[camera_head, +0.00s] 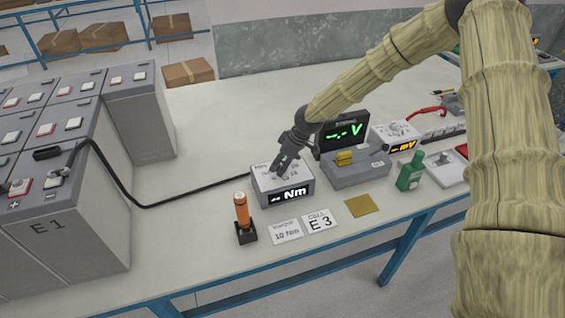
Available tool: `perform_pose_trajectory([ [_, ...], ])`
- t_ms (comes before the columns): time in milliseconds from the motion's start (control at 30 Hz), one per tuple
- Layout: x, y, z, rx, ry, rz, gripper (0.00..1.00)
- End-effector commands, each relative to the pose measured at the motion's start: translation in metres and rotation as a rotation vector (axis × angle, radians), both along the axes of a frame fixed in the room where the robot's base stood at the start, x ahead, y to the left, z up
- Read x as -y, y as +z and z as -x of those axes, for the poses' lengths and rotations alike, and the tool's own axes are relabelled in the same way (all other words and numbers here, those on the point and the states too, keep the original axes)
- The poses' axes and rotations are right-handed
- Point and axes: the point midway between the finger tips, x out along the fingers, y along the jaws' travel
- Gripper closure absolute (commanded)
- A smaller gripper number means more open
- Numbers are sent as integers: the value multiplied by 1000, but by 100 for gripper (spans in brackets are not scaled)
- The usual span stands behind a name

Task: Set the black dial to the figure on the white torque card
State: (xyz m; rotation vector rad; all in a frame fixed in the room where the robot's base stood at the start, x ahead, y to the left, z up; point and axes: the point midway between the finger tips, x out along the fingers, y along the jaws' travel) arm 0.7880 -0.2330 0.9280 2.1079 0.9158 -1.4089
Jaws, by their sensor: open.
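The white torque card (286,233) lies flat near the table's front edge; its lower line looks like "10 Nm", though the print is small. Behind it stands a grey box with an "Nm" display (291,194) that shows two dashes before the unit. My gripper (281,172) is open and points down at the top of this box. The black dial cannot be made out; the gripper covers part of the box top where it may sit. I cannot tell whether the fingers touch anything.
An orange-handled tool (241,209) stands upright in a black holder left of the cards. An "E 3" card (320,221) and a brass-coloured plate (362,205) lie to the right. Grey battery cells (70,240) and a black cable fill the left.

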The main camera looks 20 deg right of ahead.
Motion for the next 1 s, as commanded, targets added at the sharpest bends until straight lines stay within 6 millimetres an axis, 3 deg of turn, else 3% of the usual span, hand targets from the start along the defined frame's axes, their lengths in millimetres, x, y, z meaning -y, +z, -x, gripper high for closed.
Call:
perform_pose_trajectory([
  [367, 5, 17, 4, 0, -1, -1, 44],
  [1000, 30, 98, 27, 2, 0, -1, 44],
])
